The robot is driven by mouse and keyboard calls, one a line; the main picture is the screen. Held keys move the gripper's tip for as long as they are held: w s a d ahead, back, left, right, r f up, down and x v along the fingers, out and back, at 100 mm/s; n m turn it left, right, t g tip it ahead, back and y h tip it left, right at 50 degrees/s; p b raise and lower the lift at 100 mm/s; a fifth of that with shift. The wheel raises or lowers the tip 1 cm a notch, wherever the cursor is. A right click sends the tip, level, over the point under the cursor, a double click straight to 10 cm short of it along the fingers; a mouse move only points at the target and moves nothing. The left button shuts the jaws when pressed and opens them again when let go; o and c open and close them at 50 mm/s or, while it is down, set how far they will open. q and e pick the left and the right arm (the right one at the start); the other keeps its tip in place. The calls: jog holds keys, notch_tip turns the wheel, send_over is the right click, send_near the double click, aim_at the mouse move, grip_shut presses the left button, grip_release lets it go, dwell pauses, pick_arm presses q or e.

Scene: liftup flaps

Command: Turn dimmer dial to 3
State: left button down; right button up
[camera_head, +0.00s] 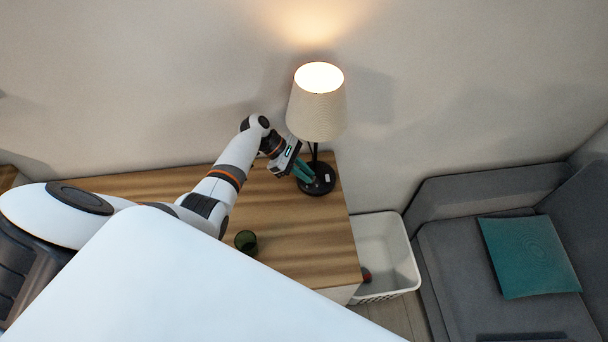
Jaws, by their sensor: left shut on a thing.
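A table lamp with a lit, ribbed cream shade (316,108) stands on the wooden cabinet top, near its back right corner. Its round black base (320,187) has small light marks on it. My left gripper (306,177) reaches in from the left with its teal fingers down at the left side of the base. It is shut on the dimmer dial there. The dial is hidden by the fingers, and its number cannot be read. My right gripper is not in view.
A dark green cup (246,241) stands on the cabinet top (300,250), in front of the lamp. A white basket (404,262) with a small reddish object stands right of the cabinet. A grey sofa (450,262) with a teal cushion (530,256) is farther right.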

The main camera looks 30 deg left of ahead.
pick_arm(q)
jog(key=shift+f+m+g, duration=0.1)
jog(key=shift+m+g, duration=0.4)
jog(key=shift+m, duration=0.1)
jog(key=c, duration=1.4)
grip_release()
jog(key=shift+w+d, duration=0.1)
